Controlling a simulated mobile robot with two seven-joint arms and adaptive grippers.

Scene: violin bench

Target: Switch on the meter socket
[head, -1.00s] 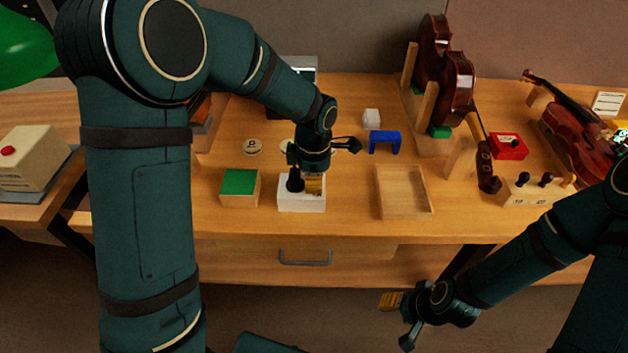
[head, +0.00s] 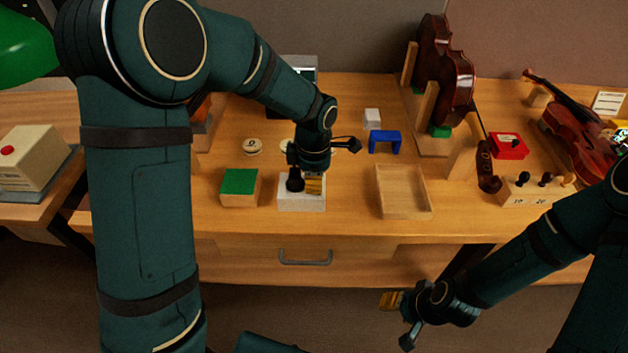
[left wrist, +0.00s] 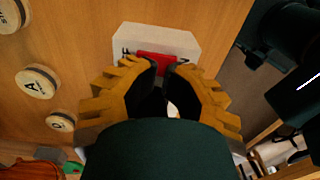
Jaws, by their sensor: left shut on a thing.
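The meter socket (head: 302,205) is a white box near the bench's front edge. In the left wrist view the white box (left wrist: 190,42) carries a red switch (left wrist: 156,64) and dark lettering partly covered by my fingers. My left gripper (head: 305,184) points down over the box. In the left wrist view its yellow fingers (left wrist: 165,72) are close together at the red switch and shut on it. The fingers hide part of the switch, and I cannot tell which way it is tipped. My right gripper (head: 396,318) hangs low in front of the bench, away from the socket; its opening is unclear.
A green-topped block (head: 239,187) stands just left of the socket, and an empty wooden tray (head: 404,212) lies to its right. A blue bridge-shaped block (head: 384,140) and a white block (head: 372,118) stand behind. Violins and a red box (head: 507,147) occupy the right side.

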